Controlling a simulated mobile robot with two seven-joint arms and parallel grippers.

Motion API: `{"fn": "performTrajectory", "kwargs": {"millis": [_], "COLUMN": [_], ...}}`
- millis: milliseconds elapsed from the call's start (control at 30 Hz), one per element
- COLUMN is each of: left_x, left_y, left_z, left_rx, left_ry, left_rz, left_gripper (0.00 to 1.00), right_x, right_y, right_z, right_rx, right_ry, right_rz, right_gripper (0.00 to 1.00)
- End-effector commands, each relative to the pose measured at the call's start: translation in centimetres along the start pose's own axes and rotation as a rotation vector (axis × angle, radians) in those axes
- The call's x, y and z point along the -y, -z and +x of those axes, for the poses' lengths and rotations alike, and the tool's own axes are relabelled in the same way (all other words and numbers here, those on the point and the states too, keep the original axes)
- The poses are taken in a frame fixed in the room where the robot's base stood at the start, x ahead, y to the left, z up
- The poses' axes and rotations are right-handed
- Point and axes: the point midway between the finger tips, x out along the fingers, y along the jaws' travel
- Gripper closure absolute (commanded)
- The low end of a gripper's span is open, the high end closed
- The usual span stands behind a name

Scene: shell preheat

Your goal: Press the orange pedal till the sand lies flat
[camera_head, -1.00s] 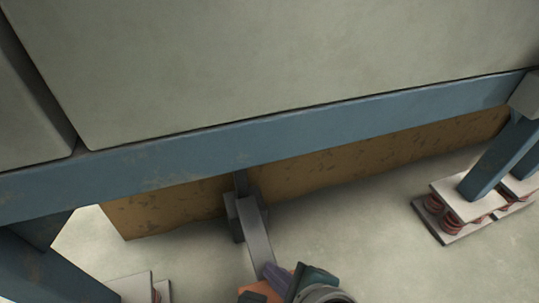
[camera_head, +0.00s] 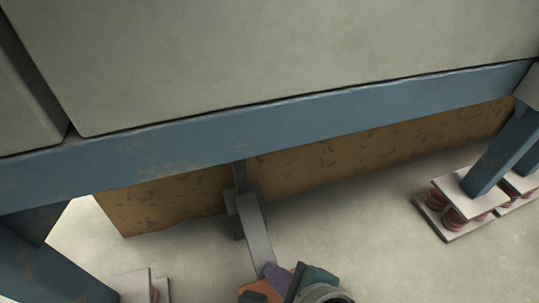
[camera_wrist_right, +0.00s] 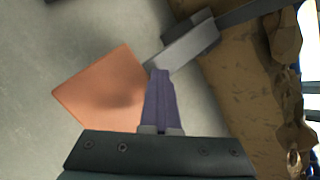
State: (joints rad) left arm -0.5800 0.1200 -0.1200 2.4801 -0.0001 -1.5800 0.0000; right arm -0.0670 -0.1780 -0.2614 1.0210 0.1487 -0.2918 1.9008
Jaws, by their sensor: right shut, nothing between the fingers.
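The orange pedal (camera_head: 257,290) shows at the bottom edge of the head view, partly hidden by my right gripper. In the right wrist view the pedal (camera_wrist_right: 100,88) is a flat orange plate at the end of a grey lever (camera_wrist_right: 185,47). My right gripper (camera_head: 270,269) is shut and empty, its purple fingers pointing down by the pedal. In the wrist view its fingertips (camera_wrist_right: 160,74) overlap the plate's edge near the lever. I cannot tell whether they touch it. No sand surface can be made out. My left gripper is not in view.
A big grey box (camera_head: 280,60) rests on a blue frame (camera_head: 180,150) above the pedal lever. A brown mottled panel (camera_head: 340,160) runs below the frame. Blue legs stand on spring mounts (camera_head: 460,208) at the right. Pale floor lies clear between.

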Motion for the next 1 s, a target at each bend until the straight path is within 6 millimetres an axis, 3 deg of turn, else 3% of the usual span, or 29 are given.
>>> {"fn": "performTrajectory", "kwargs": {"millis": [1000], "left_x": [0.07], "left_y": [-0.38], "left_z": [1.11], "left_rx": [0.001], "left_ry": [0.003], "left_rz": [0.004], "left_gripper": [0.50], "right_x": [-0.85], "right_y": [0.82], "right_z": [0.90], "right_rx": [-0.003], "right_ry": [-0.005], "right_rz": [0.000], "right_gripper": [1.00]}}
